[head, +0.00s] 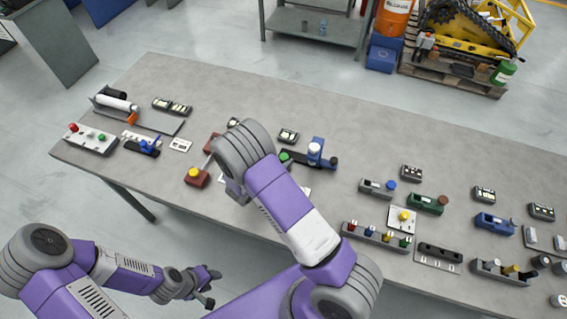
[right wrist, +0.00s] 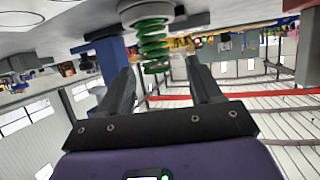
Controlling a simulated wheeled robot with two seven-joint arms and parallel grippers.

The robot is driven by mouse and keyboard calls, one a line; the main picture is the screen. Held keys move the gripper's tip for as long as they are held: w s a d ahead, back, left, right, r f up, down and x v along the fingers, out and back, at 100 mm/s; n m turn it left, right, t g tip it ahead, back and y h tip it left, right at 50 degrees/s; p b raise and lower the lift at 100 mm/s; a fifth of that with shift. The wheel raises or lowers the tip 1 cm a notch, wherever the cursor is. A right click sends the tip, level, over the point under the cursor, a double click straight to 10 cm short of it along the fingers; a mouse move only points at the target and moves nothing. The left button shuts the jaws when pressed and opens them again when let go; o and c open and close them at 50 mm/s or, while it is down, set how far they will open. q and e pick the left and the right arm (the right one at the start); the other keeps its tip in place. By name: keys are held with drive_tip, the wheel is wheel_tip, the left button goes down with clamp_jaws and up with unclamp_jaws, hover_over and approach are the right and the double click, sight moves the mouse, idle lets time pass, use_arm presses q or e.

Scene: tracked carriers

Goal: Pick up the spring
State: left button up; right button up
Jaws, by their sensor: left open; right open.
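A green coil spring (right wrist: 153,45) shows close up in the right wrist view, below a white round top. A small green part (head: 284,156) beside my right forearm in the head view may be the same spring. My right gripper (right wrist: 160,75) is open, with its two fingers pointing toward the spring from either side and no visible contact. In the head view my right arm mostly hides that gripper. My left gripper (head: 210,287) is open and empty, off the front edge of the table, far from the spring.
A blue carrier (head: 318,152) stands next to the green part; a blue post (right wrist: 112,55) rises beside the spring. A red-brown block with a yellow button (head: 195,177) lies left of my right arm. Several carriers crowd the right of the grey table (head: 240,90); its back is clear.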

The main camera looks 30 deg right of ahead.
sight(284, 157)
drive_tip(key=x, duration=0.4)
drive_tip(key=shift+d+f, duration=0.25)
drive_tip(key=shift+d, duration=0.05)
clamp_jaws()
